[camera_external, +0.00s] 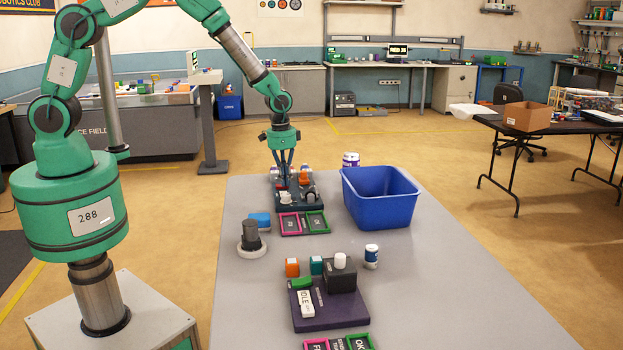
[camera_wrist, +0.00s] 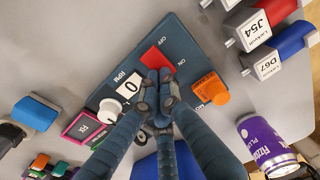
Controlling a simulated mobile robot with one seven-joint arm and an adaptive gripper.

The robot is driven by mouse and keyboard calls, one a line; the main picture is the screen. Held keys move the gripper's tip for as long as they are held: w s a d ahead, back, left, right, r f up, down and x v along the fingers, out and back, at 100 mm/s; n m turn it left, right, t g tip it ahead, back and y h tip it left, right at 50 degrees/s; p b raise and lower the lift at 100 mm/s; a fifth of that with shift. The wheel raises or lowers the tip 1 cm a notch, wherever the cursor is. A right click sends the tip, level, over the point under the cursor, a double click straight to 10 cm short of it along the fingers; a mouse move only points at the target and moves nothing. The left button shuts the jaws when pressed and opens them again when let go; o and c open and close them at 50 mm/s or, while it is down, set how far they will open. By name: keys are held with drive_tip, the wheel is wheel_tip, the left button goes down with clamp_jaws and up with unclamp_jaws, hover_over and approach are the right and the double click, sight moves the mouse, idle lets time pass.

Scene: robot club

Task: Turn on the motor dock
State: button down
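The motor dock is a dark blue panel (camera_wrist: 188,52) with OFF and ON labels, in the middle of the wrist view. It bears a red switch (camera_wrist: 158,57), a white RPM display reading 0 (camera_wrist: 129,86), an orange knob (camera_wrist: 212,88) and a white knob (camera_wrist: 109,108). In the external view the dock (camera_external: 298,208) stands at the table's far end, partly hidden by my gripper (camera_external: 284,184). In the wrist view my gripper (camera_wrist: 157,97) has its fingertips together over the lower edge of the red switch. I cannot tell whether they touch it.
A blue bin (camera_external: 380,212) stands right of the dock. A purple can (camera_wrist: 258,135) is near the orange knob. Blocks labelled J54 (camera_wrist: 254,30) and D67 (camera_wrist: 267,66) lie beyond. The table's right front is clear.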

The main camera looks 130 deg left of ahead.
sight(277, 187)
drive_tip(key=shift+s+d, duration=0.45)
drive_tip(key=shift+r, duration=0.1)
drive_tip(key=shift+r+p, duration=0.6)
drive_tip(key=shift+r, duration=0.15)
wheel_tip(277, 187, up, 12)
drive_tip(key=s+d+p, duration=0.1)
drive_tip(key=p, duration=0.1)
drive_tip(key=shift+p, duration=0.3)
drive_tip(key=shift+s+d+r, duration=0.1)
